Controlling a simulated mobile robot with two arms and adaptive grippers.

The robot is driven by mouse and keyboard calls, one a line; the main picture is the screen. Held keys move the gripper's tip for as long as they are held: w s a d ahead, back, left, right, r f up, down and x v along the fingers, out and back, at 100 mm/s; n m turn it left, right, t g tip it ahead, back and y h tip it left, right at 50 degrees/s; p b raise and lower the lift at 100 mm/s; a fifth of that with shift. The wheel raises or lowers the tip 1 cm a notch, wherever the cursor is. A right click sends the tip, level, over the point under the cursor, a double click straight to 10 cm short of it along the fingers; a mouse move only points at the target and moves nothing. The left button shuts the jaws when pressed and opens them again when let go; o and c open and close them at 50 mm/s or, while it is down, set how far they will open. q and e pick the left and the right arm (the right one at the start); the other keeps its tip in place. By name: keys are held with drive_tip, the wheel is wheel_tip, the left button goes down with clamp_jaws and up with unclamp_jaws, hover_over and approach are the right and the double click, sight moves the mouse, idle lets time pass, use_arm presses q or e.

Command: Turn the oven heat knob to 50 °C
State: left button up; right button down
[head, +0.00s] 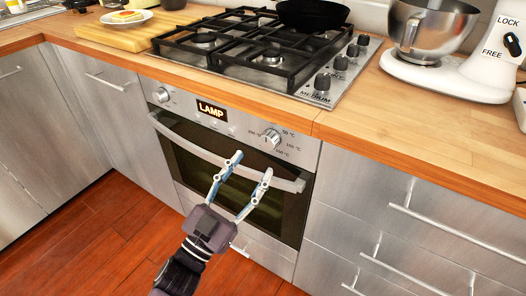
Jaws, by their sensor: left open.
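The oven (235,210) is set under the counter, with a dark window and a curved metal handle (200,149) across its front. The heat knob (271,137) is at the right of the panel, with temperature marks around it; 50 °C is printed at its upper right. Its pointer's exact setting is too small to tell. A second knob (161,95) is at the panel's left, and the display (212,109) reads LAMP. My left gripper (252,165) is open and empty, its fingers pointing up just below the heat knob and overlapping the handle in view. My right gripper is not in view.
A gas hob (270,50) with several knobs and a black pan (311,14) is on the counter above. A stand mixer (440,55) stands at the right. Steel drawers with bar handles (445,232) flank the oven. A chopping board (120,33) holds a plate at the left.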

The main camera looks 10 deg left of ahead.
sight(266, 146)
use_arm(q)
drive_tip(key=shift+x, duration=2.95)
drive_tip(key=shift+c, duration=0.6)
drive_tip(key=c, duration=1)
